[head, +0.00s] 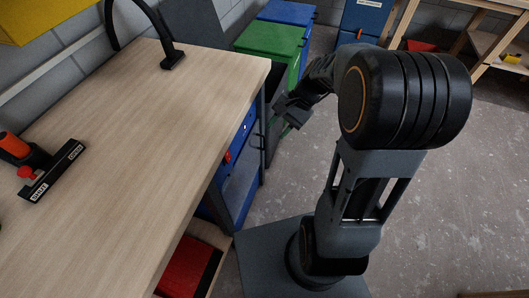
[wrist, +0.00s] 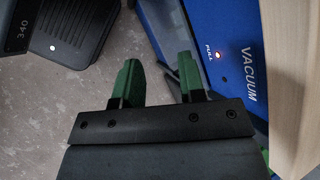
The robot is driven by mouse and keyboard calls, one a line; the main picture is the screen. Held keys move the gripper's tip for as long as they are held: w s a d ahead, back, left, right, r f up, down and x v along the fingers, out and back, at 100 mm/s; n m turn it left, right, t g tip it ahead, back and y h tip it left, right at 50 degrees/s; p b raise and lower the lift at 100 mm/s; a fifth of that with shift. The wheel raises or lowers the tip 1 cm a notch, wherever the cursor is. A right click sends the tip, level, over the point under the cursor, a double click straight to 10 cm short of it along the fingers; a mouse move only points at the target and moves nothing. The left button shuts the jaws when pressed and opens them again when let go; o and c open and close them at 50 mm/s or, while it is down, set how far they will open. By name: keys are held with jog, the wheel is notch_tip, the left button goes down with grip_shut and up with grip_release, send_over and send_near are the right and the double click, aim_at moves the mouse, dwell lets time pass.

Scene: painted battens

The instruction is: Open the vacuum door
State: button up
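In the head view my gripper (head: 286,108) is beside the bench end.
The wooden workbench (head: 130,130) fills the left; its edge (wrist: 295,90) is at the wrist view's right. A dark device marked 340 (wrist: 75,30) is upper left in the wrist view.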

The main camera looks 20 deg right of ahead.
jog(key=w+d+f+m+t+y+b, duration=0.1)
jog(key=w+d+f+m+y+b, duration=0.25)
jog(key=f, duration=0.55)
jog(key=w+d+f+m+t+y+b, duration=0.1)
jog(key=w+d+f+m+y+b, duration=0.15)
jog(key=w+f+m+b, duration=0.4)
jog(key=m+t+y+b, duration=0.3)
jog(key=t+y+b, duration=0.1)
jog(key=t, duration=0.2)
send_near(264, 148)
jog(key=d+r, duration=0.3)
jog(key=b+x, duration=0.1)
jog(key=x, duration=0.3)
jog(key=b+x, duration=0.1)
jog(key=x, duration=0.3)
jog(key=b+x, duration=0.1)
jog(key=x, duration=0.3)
jog(key=shift+s+a, duration=0.2)
jog(key=shift+a, duration=0.3)
grip_shut()
